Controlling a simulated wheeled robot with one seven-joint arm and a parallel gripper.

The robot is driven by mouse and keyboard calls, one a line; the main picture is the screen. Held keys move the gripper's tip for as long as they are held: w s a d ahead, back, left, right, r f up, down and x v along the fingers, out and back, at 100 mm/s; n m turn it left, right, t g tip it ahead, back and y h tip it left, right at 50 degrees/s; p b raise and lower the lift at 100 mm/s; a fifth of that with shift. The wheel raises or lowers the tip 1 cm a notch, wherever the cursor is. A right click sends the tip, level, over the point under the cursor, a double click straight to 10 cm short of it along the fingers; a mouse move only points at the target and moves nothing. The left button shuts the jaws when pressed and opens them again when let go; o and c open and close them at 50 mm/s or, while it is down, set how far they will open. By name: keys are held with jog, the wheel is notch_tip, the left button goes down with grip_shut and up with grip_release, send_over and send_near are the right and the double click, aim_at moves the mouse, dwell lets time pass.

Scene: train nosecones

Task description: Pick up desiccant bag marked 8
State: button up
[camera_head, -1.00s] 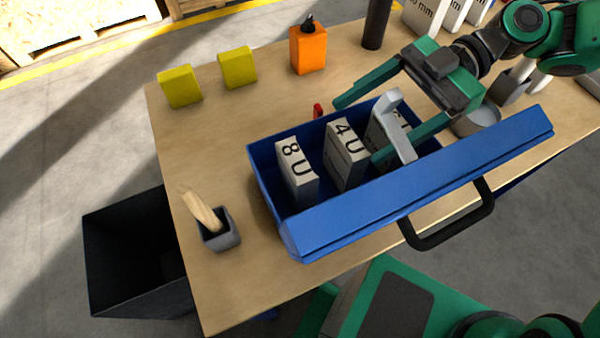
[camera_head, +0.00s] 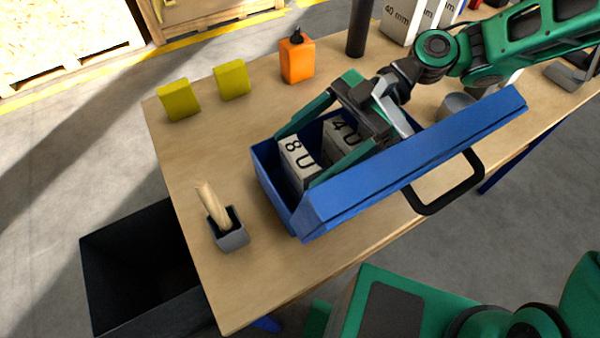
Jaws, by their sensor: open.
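The desiccant bag marked 8 (camera_head: 292,160) is a pale block with "8 U" on its top. It stands at the left end of the blue toolbox (camera_head: 405,165). A second bag marked 4 (camera_head: 338,131) stands to its right and is partly hidden by my gripper. My gripper (camera_head: 295,160) is open, its two green fingers spread on the far and near sides of the bag marked 8. I cannot tell whether the fingers touch it or how far down they reach. The third bag is hidden behind my gripper.
The toolbox has a raised blue front lid and a black handle (camera_head: 436,208). A grey cup with wooden sticks (camera_head: 231,238) is to the left. Yellow blocks (camera_head: 179,101), an orange bottle (camera_head: 297,60) and a dark cylinder (camera_head: 360,28) stand behind. A black bin (camera_head: 140,265) is on the floor.

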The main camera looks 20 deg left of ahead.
jog(key=shift+w+d, duration=0.2)
jog(key=c, duration=0.4)
jog(key=shift+w+d, duration=0.1)
jog(key=c, duration=0.9)
jog(key=shift+r, duration=0.1)
